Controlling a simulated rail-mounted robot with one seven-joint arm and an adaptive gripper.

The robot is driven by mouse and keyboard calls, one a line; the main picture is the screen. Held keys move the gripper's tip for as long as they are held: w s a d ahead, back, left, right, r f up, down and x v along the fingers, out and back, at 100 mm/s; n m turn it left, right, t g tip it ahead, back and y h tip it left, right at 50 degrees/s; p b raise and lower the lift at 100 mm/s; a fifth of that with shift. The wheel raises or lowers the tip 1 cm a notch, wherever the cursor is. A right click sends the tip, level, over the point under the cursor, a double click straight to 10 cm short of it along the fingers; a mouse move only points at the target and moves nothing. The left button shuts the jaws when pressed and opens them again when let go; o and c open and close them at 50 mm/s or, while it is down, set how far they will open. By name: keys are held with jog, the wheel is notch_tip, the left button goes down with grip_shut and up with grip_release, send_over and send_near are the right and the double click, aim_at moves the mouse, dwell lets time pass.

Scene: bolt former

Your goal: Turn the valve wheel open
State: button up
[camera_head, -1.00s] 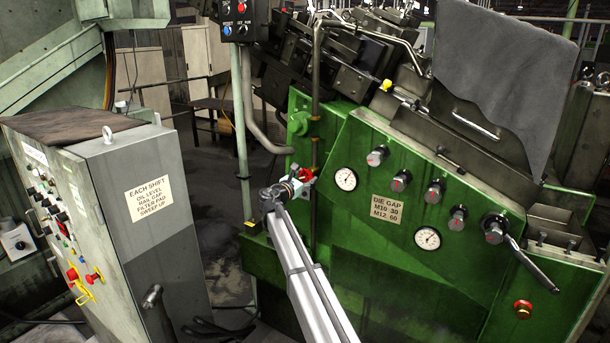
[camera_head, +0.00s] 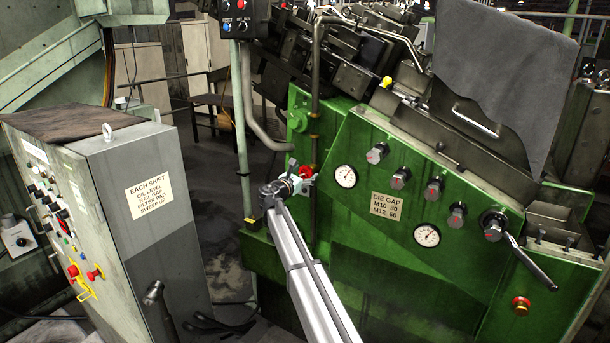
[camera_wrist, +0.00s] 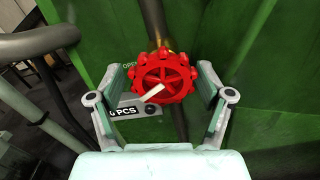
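The red valve wheel (camera_wrist: 180,88) is in the middle of the wrist view, with a scalloped rim, spokes and a white pointer mark slanting from its hub to the lower left. In the head view it shows as a small red spot (camera_head: 307,171) on a pipe at the green machine's left side. My gripper (camera_wrist: 164,82) is open, with one finger on each side of the wheel. The pads are close to the rim; I cannot tell whether they touch it. In the head view my gripper (camera_head: 299,181) partly hides the wheel.
A plate reading "PCS" (camera_wrist: 124,112) and a partly hidden "OPEN" marking (camera_wrist: 130,65) are behind the wheel. The green machine (camera_head: 375,265) with gauges and knobs stands to the right. A grey control cabinet (camera_head: 150,235) stands to the left, with a floor gap between.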

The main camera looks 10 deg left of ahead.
jog(key=shift+s+d+f, duration=0.1)
jog(key=shift+s, duration=0.05)
jog(key=shift+s, duration=0.45)
jog(key=v, duration=0.7)
jog(key=shift+a, duration=0.3)
jog(key=shift+w, duration=0.15)
